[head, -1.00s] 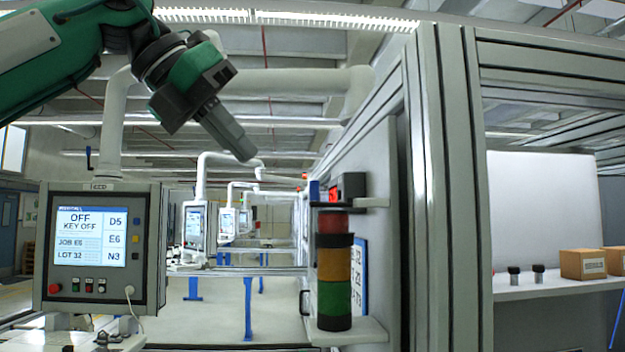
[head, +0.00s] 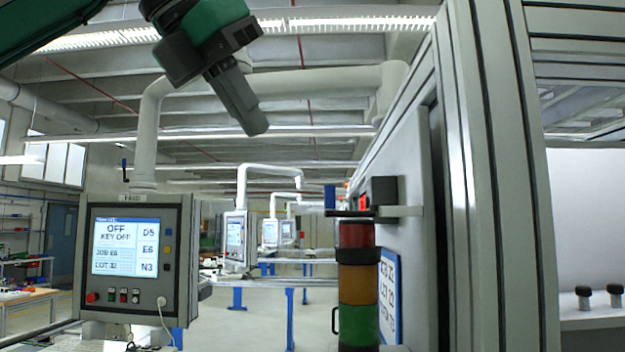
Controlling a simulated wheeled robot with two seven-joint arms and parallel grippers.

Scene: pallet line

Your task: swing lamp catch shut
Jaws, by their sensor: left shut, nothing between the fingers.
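A stack lamp with red, amber and green sections (head: 357,290) stands upright beside the grey cabinet wall on the right of the head view. Just above it, a small bracket (head: 385,212) carries a blue piece (head: 330,197) and a dark box with a red face (head: 379,192). I cannot tell which part is the lamp's catch. My left gripper (head: 255,128) hangs from the top, shut and empty, up and to the left of the lamp and apart from it. My right gripper is not in view.
A control panel (head: 135,258) reading OFF, KEY OFF hangs from a white arm at the left. A grey frame post (head: 500,180) stands right of the lamp, with a shelf (head: 590,318) holding black knobs beyond. Open air lies between panel and lamp.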

